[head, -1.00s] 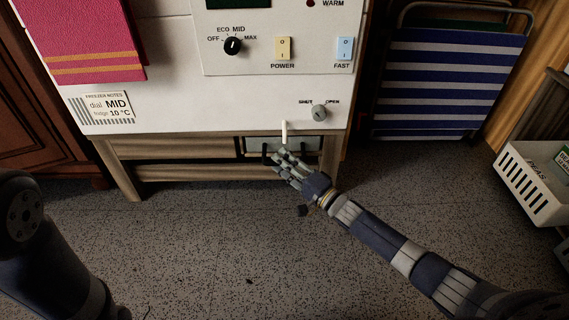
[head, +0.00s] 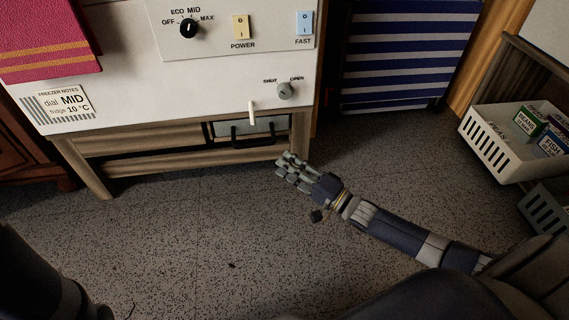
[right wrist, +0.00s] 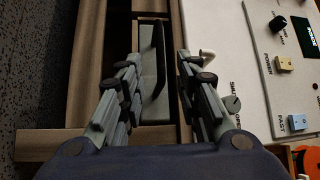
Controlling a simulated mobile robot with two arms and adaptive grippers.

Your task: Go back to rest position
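My right gripper (head: 284,165) is open and empty, out in front of the appliance and to the lower right of the small grey panel (head: 250,127) under it. The panel has a dark bar handle (head: 252,141) and sits in the wooden base frame. In the right wrist view my gripper's fingers (right wrist: 158,62) are spread apart, with the grey panel (right wrist: 148,85) and its handle beyond them. In the head view the fingers are clear of the handle. A dark part of my left arm shows at the lower left; its gripper is out of view.
The white appliance (head: 150,75) has knobs, switches and a short white peg (head: 252,112) above the panel. A striped blue and white folded item (head: 400,60) stands behind right. A white basket (head: 495,140) with boxes is at the right. The speckled floor is open.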

